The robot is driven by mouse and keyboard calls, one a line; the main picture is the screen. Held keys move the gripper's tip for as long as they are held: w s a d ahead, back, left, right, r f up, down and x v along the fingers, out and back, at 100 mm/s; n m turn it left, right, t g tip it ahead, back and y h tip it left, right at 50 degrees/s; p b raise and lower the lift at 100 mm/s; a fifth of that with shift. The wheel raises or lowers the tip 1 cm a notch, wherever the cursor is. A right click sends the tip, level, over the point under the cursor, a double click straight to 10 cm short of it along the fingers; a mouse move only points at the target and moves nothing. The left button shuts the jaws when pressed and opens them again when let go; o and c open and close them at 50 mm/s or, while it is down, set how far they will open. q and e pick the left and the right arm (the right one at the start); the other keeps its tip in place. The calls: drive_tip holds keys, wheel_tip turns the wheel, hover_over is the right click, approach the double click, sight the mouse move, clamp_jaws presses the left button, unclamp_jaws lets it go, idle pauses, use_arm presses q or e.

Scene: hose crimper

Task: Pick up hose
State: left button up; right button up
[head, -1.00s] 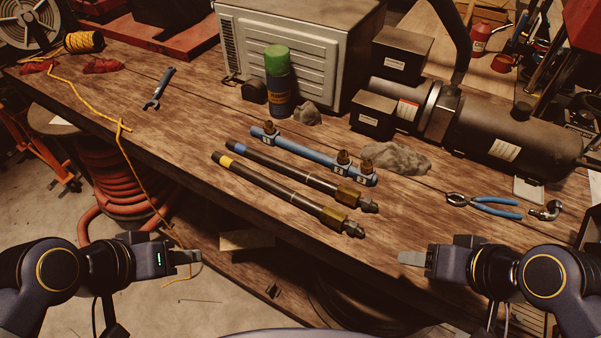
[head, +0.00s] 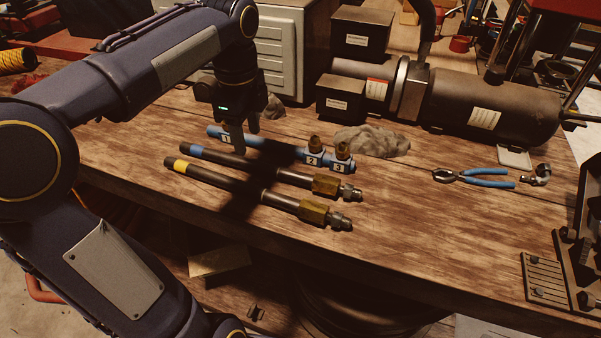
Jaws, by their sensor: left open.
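Two dark hoses with brass fittings lie side by side on the wooden bench in the head view. The nearer, yellow-banded hose (head: 235,190) is in front. The blue-banded hose (head: 255,170) lies just behind it. Behind both is a blue bar (head: 270,147) with labels 1, 2 and 3 and brass fittings. My left gripper (head: 244,138) is open, fingers pointing down, over the left part of the blue bar near label 1. It hides a bit of the bar; contact cannot be told. Its shadow falls across both hoses. My right gripper is out of view.
A grey rag (head: 370,141) lies behind the bar. Blue-handled pliers (head: 475,178) and a small metal fitting (head: 537,174) lie to the right. A large black cylindrical machine (head: 480,105) stands at the back. The bench front right of the hoses is clear.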

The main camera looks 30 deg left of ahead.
sight(255, 162)
use_arm(q)
drive_tip(key=shift+w+d+f, duration=0.1)
drive_tip(key=shift+w+f, duration=0.1)
drive_tip(key=shift+w, duration=0.25)
drive_tip(key=shift+f+m, duration=0.3)
drive_tip(key=f, duration=0.2)
drive_tip(key=f+b, duration=0.1)
drive_tip(key=f, duration=0.4)
drive_tip(key=shift+s+d, duration=0.15)
drive_tip(key=shift+s, duration=0.1)
drive_tip(key=shift+c, duration=0.3)
drive_tip(key=shift+r, duration=0.1)
clamp_jaws()
